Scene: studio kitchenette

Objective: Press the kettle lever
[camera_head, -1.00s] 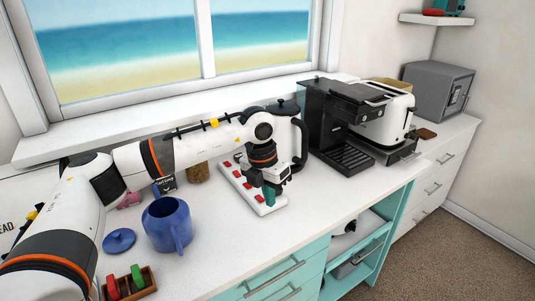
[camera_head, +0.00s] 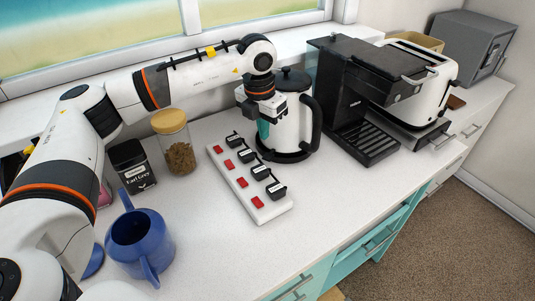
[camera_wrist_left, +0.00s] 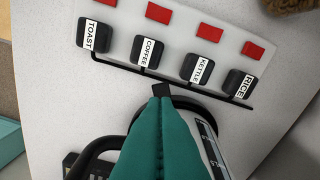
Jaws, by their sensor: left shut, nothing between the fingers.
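The white kettle (camera_head: 293,126) with a black lid and black handle stands on its black base on the counter, behind the power strip. My left gripper (camera_head: 263,131) has teal fingers and points down at the kettle's left side, low near the base. In the left wrist view the fingers (camera_wrist_left: 160,100) are pressed together and empty. A small black piece shows at their tips; I cannot tell whether it is the lever or whether they touch it. The kettle's black base (camera_wrist_left: 200,100) curves behind them. My right gripper is not in view.
A white power strip (camera_head: 223,169) has red switches and black plugs; the wrist view shows the KETTLE plug (camera_wrist_left: 198,69). A coffee machine (camera_head: 345,95) stands right of the kettle. The front counter is clear.

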